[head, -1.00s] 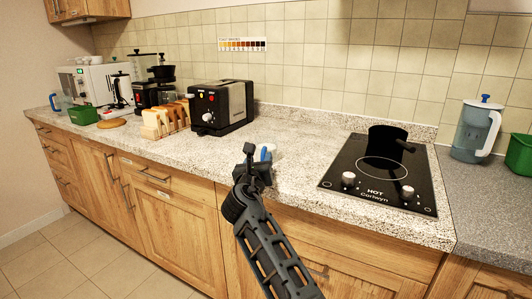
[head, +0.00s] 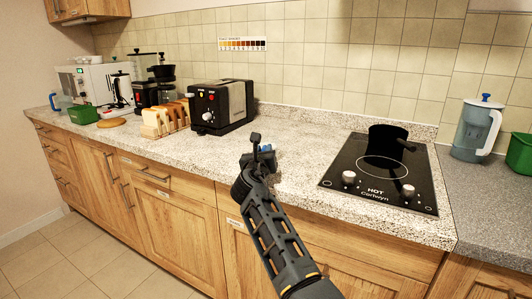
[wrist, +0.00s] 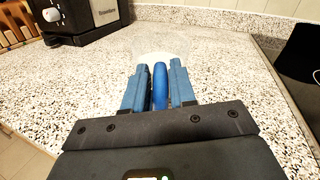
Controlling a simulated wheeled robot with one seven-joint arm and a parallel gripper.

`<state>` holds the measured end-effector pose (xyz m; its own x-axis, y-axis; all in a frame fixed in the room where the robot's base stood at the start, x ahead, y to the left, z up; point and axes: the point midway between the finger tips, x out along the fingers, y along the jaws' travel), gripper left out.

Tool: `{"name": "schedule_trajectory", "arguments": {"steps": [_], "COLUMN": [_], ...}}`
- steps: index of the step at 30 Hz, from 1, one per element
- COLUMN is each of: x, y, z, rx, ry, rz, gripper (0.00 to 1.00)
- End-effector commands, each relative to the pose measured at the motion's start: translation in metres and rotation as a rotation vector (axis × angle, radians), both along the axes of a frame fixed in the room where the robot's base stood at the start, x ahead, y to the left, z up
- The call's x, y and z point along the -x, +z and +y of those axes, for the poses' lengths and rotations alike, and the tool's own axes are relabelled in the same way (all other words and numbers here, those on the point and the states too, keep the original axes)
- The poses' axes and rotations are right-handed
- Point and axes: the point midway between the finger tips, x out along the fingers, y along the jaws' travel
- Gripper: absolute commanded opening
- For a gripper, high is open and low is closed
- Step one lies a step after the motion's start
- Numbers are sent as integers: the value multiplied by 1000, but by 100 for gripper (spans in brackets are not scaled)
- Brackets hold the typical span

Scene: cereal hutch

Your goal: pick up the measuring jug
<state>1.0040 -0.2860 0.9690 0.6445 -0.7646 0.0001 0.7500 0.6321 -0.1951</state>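The measuring jug (wrist: 160,45) shows in the wrist view as a clear, faint body on the speckled worktop. Its blue handle (wrist: 160,84) points toward my gripper. My gripper (wrist: 161,78) has one blue finger on each side of the handle, with narrow gaps visible, so it looks open around the handle rather than closed on it. In the head view my gripper (head: 262,150) is low at the worktop's front edge, left of the hob. It hides most or all of the jug there.
A black toaster (head: 221,105) and a toast rack (head: 165,118) stand behind left. The black hob (head: 380,170) with a dark pan (head: 387,137) is on the right. A lidded water jug (head: 475,130) stands far right. The worktop (head: 290,130) behind the gripper is clear.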

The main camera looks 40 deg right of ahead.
Motion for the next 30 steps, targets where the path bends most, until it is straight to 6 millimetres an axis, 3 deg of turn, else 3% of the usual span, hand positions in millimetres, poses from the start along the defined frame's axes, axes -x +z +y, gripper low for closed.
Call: {"name": "schedule_trajectory", "arguments": {"steps": [8,30], "x": [0,0], "y": [0,5], "z": [0,0], "rx": [0,1], "ry": [0,0], "rz": [0,-1], "gripper": [0,0]}}
